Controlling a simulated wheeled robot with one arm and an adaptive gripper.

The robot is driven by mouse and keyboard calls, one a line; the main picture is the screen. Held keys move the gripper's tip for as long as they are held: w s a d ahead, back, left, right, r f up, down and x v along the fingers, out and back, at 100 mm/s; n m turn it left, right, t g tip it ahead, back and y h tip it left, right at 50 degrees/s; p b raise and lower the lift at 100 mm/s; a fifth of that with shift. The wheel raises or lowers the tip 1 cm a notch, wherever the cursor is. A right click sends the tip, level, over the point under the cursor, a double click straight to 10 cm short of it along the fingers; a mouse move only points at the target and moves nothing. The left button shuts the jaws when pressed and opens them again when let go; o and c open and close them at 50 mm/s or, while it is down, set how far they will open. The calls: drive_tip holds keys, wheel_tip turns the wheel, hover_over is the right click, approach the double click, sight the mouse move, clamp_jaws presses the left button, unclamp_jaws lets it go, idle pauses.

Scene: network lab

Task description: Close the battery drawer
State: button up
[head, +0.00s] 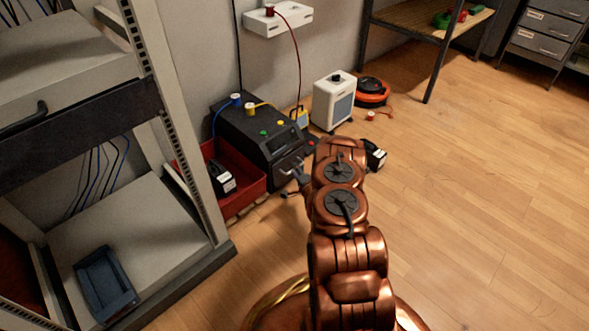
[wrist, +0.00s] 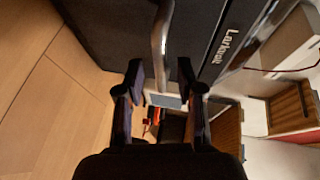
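The black power unit (head: 255,130) stands on the floor by the wall. Its front, with buttons and a display, faces the lower right. In the wrist view its dark front (wrist: 105,30) fills the top, with a metal bar handle (wrist: 160,40) and a "Larkspit" label (wrist: 228,46). My gripper (wrist: 160,70) is open, and its two black fingers are on either side of the handle's lower end, with gaps visible. In the head view my gripper (head: 291,185) is at the unit's front, partly hidden by my arm. How far the drawer is out cannot be told.
A red bin (head: 250,193) with a black battery (head: 218,178) stands left of the unit. Another black battery (head: 376,155) is on the floor at right. A rack (head: 185,165) stands left; floor at right is clear.

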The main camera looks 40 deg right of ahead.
drive_tip(key=v, duration=0.9)
drive_tip(key=shift+s, duration=0.4)
drive_tip(key=shift+a+r, duration=0.1)
drive_tip(key=shift+a, duration=0.05)
